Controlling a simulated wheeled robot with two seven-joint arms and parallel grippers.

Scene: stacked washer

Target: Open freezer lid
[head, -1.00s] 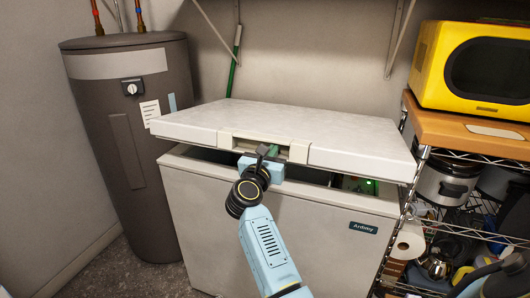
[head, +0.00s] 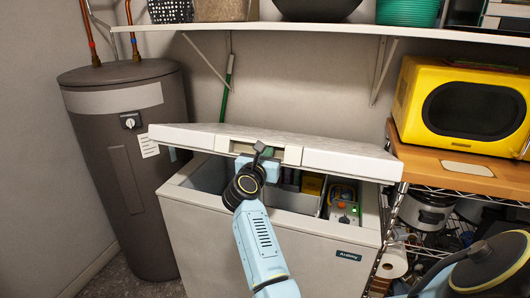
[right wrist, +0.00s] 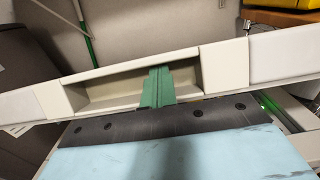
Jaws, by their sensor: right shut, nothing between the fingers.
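The white chest freezer (head: 270,250) stands in the middle of the head view. Its lid (head: 345,155) is raised at the front edge and tilted, with a gap that shows the inside. My right gripper (head: 256,155) is at the recessed handle (head: 291,155) in the lid's front edge. In the right wrist view its green fingers (right wrist: 157,88) reach into the handle recess (right wrist: 105,92), closed together with nothing between them. The lower parts of the fingers are hidden by the gripper body. My left gripper is not in view.
A dark water heater (head: 128,180) stands left of the freezer. A shelf (head: 330,28) with baskets runs along the wall above the lid. A yellow microwave (head: 465,105) sits on a wooden-topped wire rack to the right.

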